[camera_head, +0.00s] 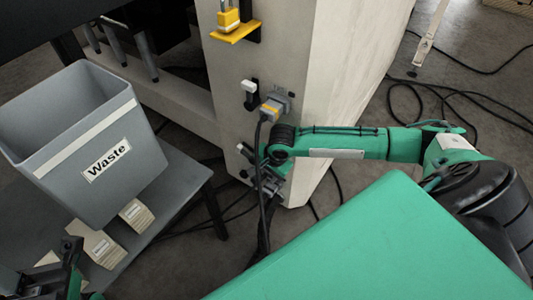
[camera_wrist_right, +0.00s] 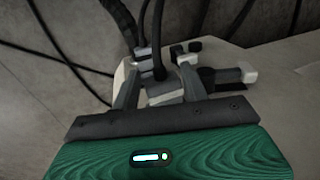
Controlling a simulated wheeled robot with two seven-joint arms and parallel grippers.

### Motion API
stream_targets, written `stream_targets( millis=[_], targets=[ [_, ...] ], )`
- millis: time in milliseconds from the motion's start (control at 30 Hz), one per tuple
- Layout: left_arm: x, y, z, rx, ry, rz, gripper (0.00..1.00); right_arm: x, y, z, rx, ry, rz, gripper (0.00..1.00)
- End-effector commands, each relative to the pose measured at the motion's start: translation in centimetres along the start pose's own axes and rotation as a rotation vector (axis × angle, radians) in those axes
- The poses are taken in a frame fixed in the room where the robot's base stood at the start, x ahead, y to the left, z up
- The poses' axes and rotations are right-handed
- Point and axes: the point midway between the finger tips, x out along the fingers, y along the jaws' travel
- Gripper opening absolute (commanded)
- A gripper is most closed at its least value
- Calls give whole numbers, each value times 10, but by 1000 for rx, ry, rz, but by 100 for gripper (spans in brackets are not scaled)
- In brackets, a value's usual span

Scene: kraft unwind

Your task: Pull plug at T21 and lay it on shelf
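My right arm comes in from the right, and its gripper (camera_head: 268,184) is at the lower part of the beige column. In the right wrist view its two fingers (camera_wrist_right: 157,88) stand apart, with a pale grey plug (camera_wrist_right: 163,91) and its black cable between them. I cannot tell if the fingers touch it. A second plug, grey and yellow (camera_head: 271,107), sits in a socket higher on the column, its black cable hanging down. No T21 label is readable. My left gripper (camera_head: 73,262) shows only partly at lower left; its fingers are unclear.
A yellow shelf (camera_head: 238,35) on the column carries a yellow padlock (camera_head: 228,18). A white-tipped lever (camera_head: 249,87) is beside the upper plug. Loose cables (camera_head: 425,92) lie on the floor.

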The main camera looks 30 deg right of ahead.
Motion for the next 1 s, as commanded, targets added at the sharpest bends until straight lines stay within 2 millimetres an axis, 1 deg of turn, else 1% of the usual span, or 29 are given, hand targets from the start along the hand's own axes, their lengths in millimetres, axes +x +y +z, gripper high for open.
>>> stream_targets(
  millis=[33,167,667,1000],
  targets=[
    [0,0,0,0,0,0,0,0,0,0,0,0,1,39],
    [0,0,0,0,-1,0,0,0,0,0,0,1,1,13],
    [4,0,0,0,-4,-1,0,0,1,4,0,-2,2,13],
    [19,0,-2,0,-3,0,0,-2,0,20,-1,-1,1,13]
  ],
)
